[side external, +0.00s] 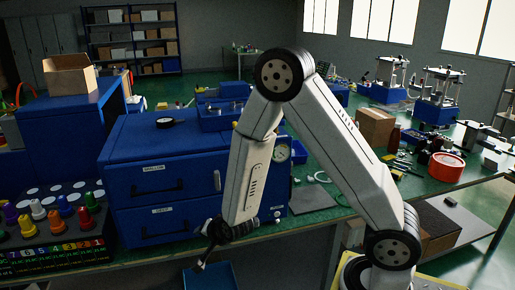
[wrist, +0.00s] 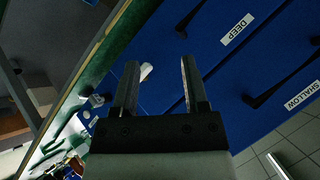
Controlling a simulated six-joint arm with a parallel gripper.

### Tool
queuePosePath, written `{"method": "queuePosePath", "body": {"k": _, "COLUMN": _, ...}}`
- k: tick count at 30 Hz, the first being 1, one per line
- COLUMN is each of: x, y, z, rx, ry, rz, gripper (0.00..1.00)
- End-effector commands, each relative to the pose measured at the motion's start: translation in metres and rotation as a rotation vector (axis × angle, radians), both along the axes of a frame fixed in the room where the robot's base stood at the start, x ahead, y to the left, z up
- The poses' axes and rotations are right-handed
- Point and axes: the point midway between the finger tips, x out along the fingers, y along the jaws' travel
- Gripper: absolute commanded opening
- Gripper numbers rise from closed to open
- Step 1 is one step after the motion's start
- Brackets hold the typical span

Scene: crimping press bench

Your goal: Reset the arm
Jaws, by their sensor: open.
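My gripper (side external: 200,264) hangs at the end of my bent arm, low in front of the blue drawer cabinet (side external: 150,150). In the wrist view my gripper (wrist: 159,64) has its two dark fingers apart with nothing held between them. A small white object (wrist: 146,72) shows beyond the fingers, near the left one; I cannot tell what it is. The cabinet's drawer fronts fill much of the wrist view, with labels DEEP (wrist: 237,28) and SHALLOW (wrist: 302,95). Both drawers look shut.
A blue bin (side external: 212,275) sits below my gripper. Coloured knobs stand on a numbered panel (side external: 60,245) at left. A cardboard box (side external: 376,127), a red ring (side external: 446,166) and presses (side external: 437,95) stand on the green bench at right. Floor shows in front of the bench.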

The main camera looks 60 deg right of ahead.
Motion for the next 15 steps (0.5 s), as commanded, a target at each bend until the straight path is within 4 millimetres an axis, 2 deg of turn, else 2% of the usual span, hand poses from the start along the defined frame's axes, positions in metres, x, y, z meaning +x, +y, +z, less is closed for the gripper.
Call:
{"method": "queuePosePath", "body": {"k": 8, "x": -0.032, "y": 0.021, "z": 0.030, "rx": -0.123, "ry": 0.229, "rz": 0.376, "gripper": 0.57}}
{"method": "queuePosePath", "body": {"k": 15, "x": -0.075, "y": 0.029, "z": 0.053, "rx": -0.255, "ry": 0.413, "rz": 0.720, "gripper": 0.57}}
